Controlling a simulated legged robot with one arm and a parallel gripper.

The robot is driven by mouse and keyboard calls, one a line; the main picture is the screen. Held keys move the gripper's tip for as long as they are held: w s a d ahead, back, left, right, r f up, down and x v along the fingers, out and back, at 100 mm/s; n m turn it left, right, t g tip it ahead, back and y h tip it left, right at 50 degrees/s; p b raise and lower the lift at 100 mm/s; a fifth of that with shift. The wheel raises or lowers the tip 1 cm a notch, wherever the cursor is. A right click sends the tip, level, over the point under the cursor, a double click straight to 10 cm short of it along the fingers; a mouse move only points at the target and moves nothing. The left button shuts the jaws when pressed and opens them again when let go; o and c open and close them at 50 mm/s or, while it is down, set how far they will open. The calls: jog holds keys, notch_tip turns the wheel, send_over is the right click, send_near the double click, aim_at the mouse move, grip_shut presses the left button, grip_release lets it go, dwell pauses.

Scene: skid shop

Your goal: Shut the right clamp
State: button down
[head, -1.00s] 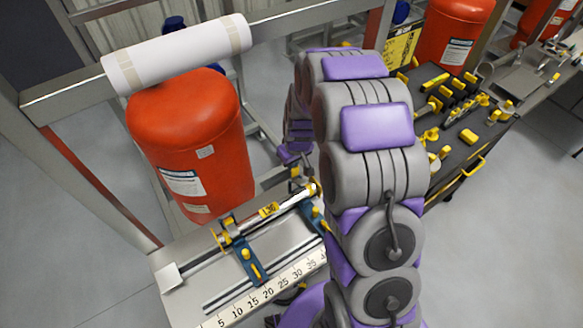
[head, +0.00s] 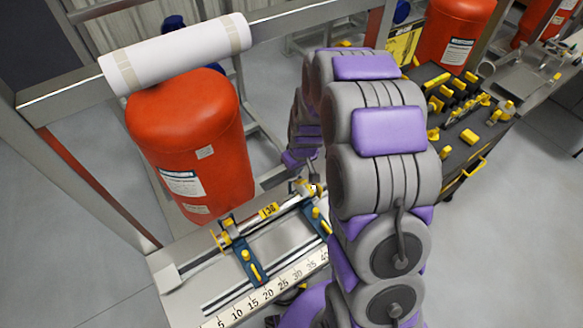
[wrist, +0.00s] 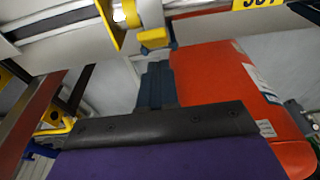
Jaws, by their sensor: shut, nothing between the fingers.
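Two blue clamps with yellow knobs stand on the bench. The right clamp (head: 317,219) is partly hidden behind my arm in the head view; the left clamp (head: 247,262) is in clear sight. A metal rod with a yellow label (head: 269,210) lies along the bench behind the clamp handles. My gripper's end is by the rod's right end, near the right clamp, and mostly hidden by my arm in the head view. In the wrist view my gripper (wrist: 157,62) is shut and empty, its dark fingers close to a yellow knob (wrist: 153,38). Contact cannot be told.
A red cylinder (head: 195,145) stands behind the bench, with a white roll (head: 175,53) on the frame rail above. A numbered ruler (head: 270,291) runs along the bench's front edge. A dark tool cart (head: 455,150) with yellow tools stands at the right. Open floor lies at the front right.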

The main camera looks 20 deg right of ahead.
notch_tip(320, 180, up, 7)
jog(key=p, duration=0.2)
jog(key=shift+w+a, duration=0.2)
jog(key=shift+w, duration=0.25)
dwell(0.5)
jog(key=s+r+m+g, duration=0.1)
jog(key=s+r, duration=0.3)
jog(key=s, duration=0.7)
jog(key=s+a+r+m+g+b, duration=0.1)
jog(key=s+r, duration=0.4)
jog(key=s, duration=0.7)
jog(key=s+a+r+m+g+b, duration=0.1)
jog(key=s+r, duration=0.4)
jog(key=s, duration=0.7)
jog(key=shift+s+r+m+g+h, duration=0.2)
jog(key=shift+s+m+g+h, duration=0.1)
jog(key=shift+g, duration=0.1)
jog(key=shift+a, duration=0.1)
